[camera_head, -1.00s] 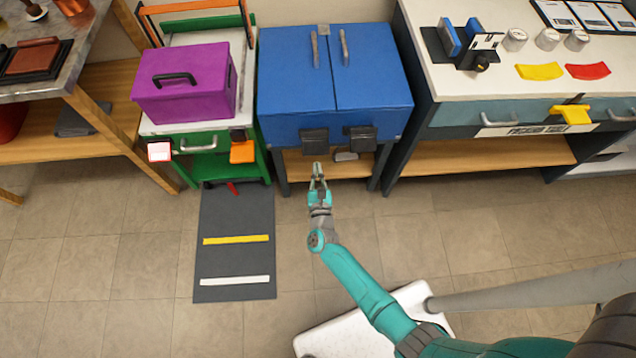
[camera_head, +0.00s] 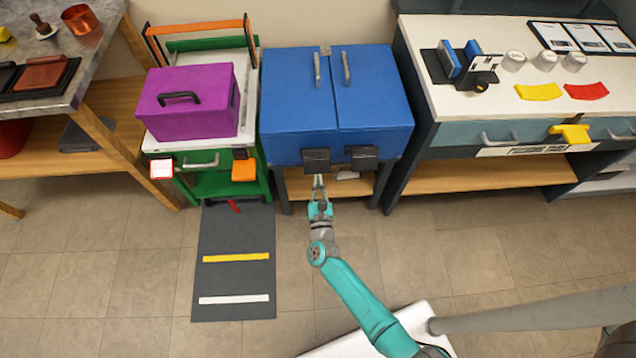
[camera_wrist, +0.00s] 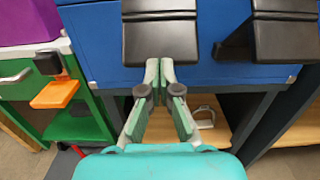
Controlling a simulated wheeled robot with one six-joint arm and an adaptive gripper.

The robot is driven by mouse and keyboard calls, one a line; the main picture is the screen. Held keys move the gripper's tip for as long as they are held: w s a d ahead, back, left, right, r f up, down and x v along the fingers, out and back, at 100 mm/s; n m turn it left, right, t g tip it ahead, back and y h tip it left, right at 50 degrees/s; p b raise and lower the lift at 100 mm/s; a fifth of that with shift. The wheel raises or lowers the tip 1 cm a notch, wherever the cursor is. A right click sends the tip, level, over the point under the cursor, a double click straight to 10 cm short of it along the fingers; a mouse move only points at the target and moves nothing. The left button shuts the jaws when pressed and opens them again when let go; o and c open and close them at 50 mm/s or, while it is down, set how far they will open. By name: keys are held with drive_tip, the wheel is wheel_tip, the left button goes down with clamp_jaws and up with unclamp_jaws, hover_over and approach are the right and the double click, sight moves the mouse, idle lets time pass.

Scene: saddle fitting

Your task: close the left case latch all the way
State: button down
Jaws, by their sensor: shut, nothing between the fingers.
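The blue case (camera_head: 290,110) stands on a dark stand, with two black latches on its front face. The left case latch (camera_head: 316,160) is a black flap that sticks out from the front; it also shows in the wrist view (camera_wrist: 160,40). The right latch (camera_head: 364,157) is alike and also shows in the wrist view (camera_wrist: 275,35). My gripper (camera_head: 318,182) is shut and empty, in front of the case. In the wrist view its fingertips (camera_wrist: 160,64) lie at the lower edge of the left latch. I cannot tell whether they touch it.
A green cart with a purple box (camera_head: 215,110) and an orange tab (camera_head: 244,171) stands to the left. A workbench (camera_head: 500,90) with a yellow clip (camera_head: 570,133) stands to the right. A metal stirrup (camera_wrist: 204,117) lies on the shelf below the case.

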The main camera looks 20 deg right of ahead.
sight(317, 157)
drive_tip(key=shift+r, duration=0.2)
drive_tip(key=shift+w+d+r, duration=0.1)
drive_tip(key=shift+w+r, duration=0.1)
drive_tip(key=shift+r, duration=0.45)
drive_tip(key=shift+w+d+r, duration=0.1)
drive_tip(key=shift+w+r, duration=0.05)
drive_tip(key=shift+r, duration=0.45)
drive_tip(key=w+r, duration=0.2)
drive_tip(key=r, duration=0.1)
drive_tip(key=w+d+r, duration=0.1)
drive_tip(key=r, duration=0.1)
drive_tip(key=shift+w+r, duration=0.2)
drive_tip(key=shift+w, duration=0.15)
drive_tip(key=shift+w+d+r, duration=0.3)
drive_tip(key=shift+w+r, duration=0.3)
drive_tip(key=shift+w, duration=0.2)
